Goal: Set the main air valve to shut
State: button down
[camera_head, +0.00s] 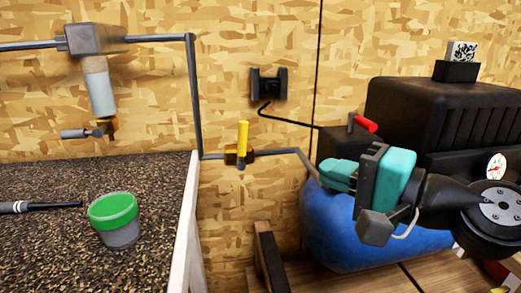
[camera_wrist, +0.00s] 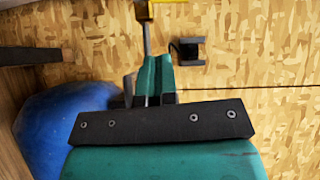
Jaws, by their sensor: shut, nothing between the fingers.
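The main air valve is a brass body (camera_head: 236,158) on the grey pipe, with a yellow lever (camera_head: 242,138). The lever stands upright, across the nearly level pipe. In the wrist view a yellow and brass part of the valve (camera_wrist: 142,10) shows at the top edge, cut off by the frame. My gripper (camera_head: 335,174) has teal fingers, held together and empty. It is to the right of the valve, in front of the blue tank, apart from the lever. In the wrist view the fingertips (camera_wrist: 156,62) point up toward the pipe and valve.
A blue tank (camera_head: 345,240) and black compressor (camera_head: 440,110) with a red lever (camera_head: 366,123) stand at right. A black wall fitting (camera_head: 268,84) is above.

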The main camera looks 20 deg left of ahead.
aim_at(242, 143)
jog(key=w+a+m+t+p, duration=0.1)
jog(key=w+a+p, duration=0.1)
jog(key=a, duration=0.4)
jog(key=w+a+m+p, duration=0.1)
jog(key=w+a+p, duration=0.1)
jog(key=a, duration=0.5)
jog(key=shift+w+r+m+t+p, duration=0.3)
jog(key=shift+w+r+t+p, duration=0.15)
jog(key=shift+p, duration=0.15)
jog(key=shift+r, duration=0.1)
